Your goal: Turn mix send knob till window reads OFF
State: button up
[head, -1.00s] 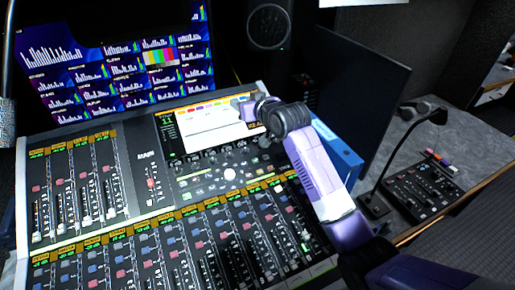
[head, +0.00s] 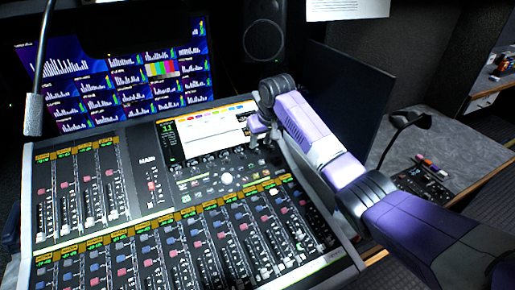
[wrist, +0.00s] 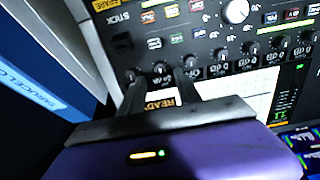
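The mixing console (head: 130,215) has a row of small black knobs below its bright screen. I cannot tell which knob is labelled mix send. My gripper (wrist: 161,76) has its two dark fingers apart, pointing at the row's end. One knob (wrist: 160,69) shows between the fingertips; I cannot tell whether they touch it. In the head view my gripper (head: 259,128) is at the screen's right edge, partly hidden by my arm.
The console screen (head: 205,130) is just beside my gripper. A blue box (wrist: 35,90) stands close by in the wrist view. A dark monitor (head: 345,95) rises behind my arm. A gooseneck lamp (head: 33,112) hangs at left. A small control box (head: 420,182) sits at right.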

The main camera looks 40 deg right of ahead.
aim_at(257, 150)
jog(key=shift+x, duration=2.65)
grip_shut()
